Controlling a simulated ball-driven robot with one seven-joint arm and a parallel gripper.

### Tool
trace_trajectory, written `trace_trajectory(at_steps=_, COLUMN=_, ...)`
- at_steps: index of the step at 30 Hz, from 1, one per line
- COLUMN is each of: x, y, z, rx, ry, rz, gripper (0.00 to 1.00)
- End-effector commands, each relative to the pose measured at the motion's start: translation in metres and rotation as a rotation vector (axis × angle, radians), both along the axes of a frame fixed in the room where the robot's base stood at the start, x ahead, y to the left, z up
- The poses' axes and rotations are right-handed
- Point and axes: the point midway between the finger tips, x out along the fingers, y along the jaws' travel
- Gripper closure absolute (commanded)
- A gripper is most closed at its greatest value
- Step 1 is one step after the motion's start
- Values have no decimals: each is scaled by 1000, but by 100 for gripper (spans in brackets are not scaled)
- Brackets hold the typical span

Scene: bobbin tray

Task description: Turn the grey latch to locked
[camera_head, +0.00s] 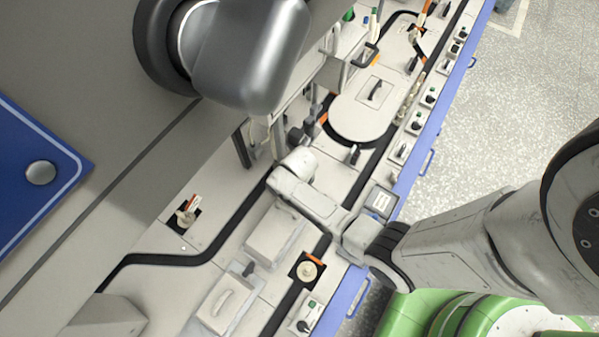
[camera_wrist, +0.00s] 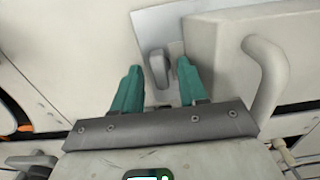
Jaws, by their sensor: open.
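In the wrist view, the grey latch (camera_wrist: 159,66) is a small rounded lever on a pale panel. Its long side runs roughly up and down the picture, with its lower end tilted slightly right. My gripper (camera_wrist: 160,76) has two teal fingers, open, one on each side of the latch. Gaps show between the latch and both fingers, so they appear apart from it. In the head view, my arm reaches over the bench, and I cannot make out the fingers or the latch there. No locked or unlocked marking can be read.
In the wrist view, a thick curved grey handle (camera_wrist: 268,85) stands close to the right of my gripper, on a pale raised block (camera_wrist: 222,45). In the head view, a round pale plate (camera_head: 352,120) and a black track (camera_head: 235,225) lie along the bench.

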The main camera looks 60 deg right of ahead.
Motion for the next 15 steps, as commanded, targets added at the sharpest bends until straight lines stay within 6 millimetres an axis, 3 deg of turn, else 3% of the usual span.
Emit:
trace_trajectory(at_steps=5, x=0, y=0, z=0, rx=0, ry=0, rz=0, gripper=57)
trace_trajectory(at_steps=15, x=0, y=0, z=0, rx=0, ry=0, rz=1, gripper=90)
